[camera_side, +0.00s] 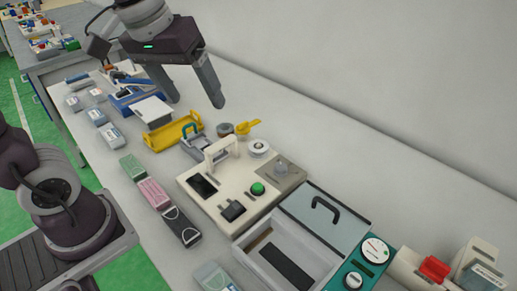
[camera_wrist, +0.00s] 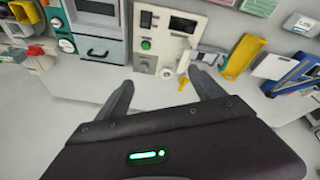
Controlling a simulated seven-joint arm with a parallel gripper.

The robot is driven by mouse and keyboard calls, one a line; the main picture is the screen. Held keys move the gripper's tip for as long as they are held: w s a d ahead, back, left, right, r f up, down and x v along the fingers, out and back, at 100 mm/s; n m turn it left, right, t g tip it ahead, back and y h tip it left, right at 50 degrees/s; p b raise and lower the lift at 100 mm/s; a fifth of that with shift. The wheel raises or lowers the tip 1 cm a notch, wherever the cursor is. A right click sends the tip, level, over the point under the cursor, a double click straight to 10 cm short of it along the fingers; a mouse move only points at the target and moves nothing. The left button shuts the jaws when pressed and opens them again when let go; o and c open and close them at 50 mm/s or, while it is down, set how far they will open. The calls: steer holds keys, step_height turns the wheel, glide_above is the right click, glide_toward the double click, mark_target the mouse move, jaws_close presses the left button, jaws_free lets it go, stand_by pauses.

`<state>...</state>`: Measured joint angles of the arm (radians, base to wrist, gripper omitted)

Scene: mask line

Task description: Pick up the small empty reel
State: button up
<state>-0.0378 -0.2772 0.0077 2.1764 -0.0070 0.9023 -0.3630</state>
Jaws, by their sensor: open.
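Two small round reel-like pieces lie near the back edge of the bench. One is a white ring (camera_side: 259,147) with a dark centre; it also shows in the wrist view (camera_wrist: 166,72). I cannot tell which is the empty reel. My gripper (camera_side: 195,102) is open and empty, raised above the bench to the left of both. In the wrist view its fingertips (camera_wrist: 161,78) straddle the white ring's position in the picture.
A cream panel (camera_side: 213,205) with a handle and green button stands in front of the reels. A wall runs behind the bench.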

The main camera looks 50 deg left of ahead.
steer(key=w+a+f+n+g, duration=0.2)
steer(key=w+f+n, duration=0.35)
steer(key=w, duration=0.65)
steer(key=n+g, duration=0.2)
steer(key=n, duration=0.3)
glide_above(258, 144)
steer(key=shift+m, duration=0.25)
step_height(258, 144, down, 14)
steer(key=shift+s+r, duration=0.15)
steer(key=shift+r, duration=0.1)
steer(key=f, duration=0.7)
steer(key=shift+w+f, duration=0.2)
steer(key=shift+f, duration=0.05)
steer(key=c, duration=1.4)
step_height(258, 144, up, 15)
steer(key=shift+r, duration=0.1)
